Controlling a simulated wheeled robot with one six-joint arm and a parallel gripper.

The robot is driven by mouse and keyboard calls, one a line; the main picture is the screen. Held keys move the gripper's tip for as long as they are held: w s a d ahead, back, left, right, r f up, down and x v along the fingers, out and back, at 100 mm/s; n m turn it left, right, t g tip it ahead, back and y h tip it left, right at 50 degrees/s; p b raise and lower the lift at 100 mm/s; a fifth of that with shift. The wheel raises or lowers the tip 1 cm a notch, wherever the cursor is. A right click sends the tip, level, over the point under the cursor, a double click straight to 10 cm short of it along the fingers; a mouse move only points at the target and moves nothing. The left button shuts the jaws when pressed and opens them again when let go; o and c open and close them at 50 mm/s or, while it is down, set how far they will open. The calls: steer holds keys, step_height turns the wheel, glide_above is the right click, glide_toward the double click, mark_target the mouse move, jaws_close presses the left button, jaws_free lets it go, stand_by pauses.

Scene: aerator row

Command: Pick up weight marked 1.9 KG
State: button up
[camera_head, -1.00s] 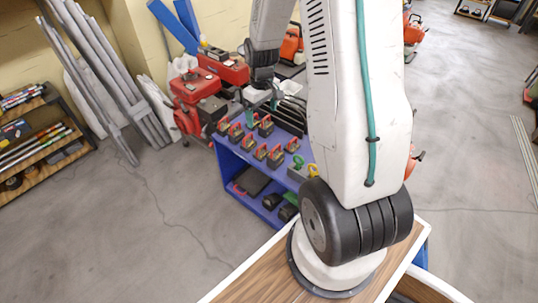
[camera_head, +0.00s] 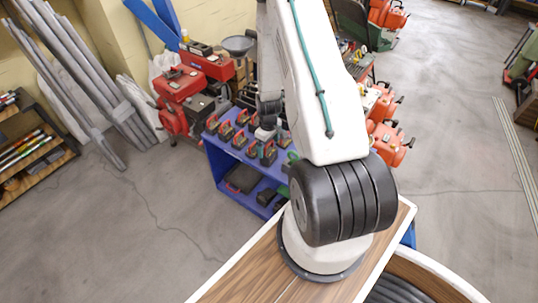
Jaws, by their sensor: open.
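Several dark weights with red handles stand in rows on top of a blue shelf unit (camera_head: 215,165); one is at the left end (camera_head: 211,124) and one at the front (camera_head: 268,154). Their markings are too small to read, so I cannot tell which is 1.9 KG. My gripper (camera_head: 268,138) is low over the right part of the weights, pointing down, open. It is small and partly hidden by my arm, and I see no weight held in it. My arm also hides the right part of the shelf top.
The lower shelf holds dark cases (camera_head: 241,179). Red machines (camera_head: 183,86) stand behind left, and orange machines (camera_head: 384,103) stand to the right. Grey pipes (camera_head: 75,75) lean on the wall. A rack (camera_head: 38,150) stands at far left. The floor in front is clear.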

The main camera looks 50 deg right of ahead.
mark_target(269, 150)
step_height(269, 150, down, 4)
steer(key=shift+d+f, duration=0.1)
steer(key=c, duration=1.8)
jaws_close()
steer(key=shift+r, duration=0.25)
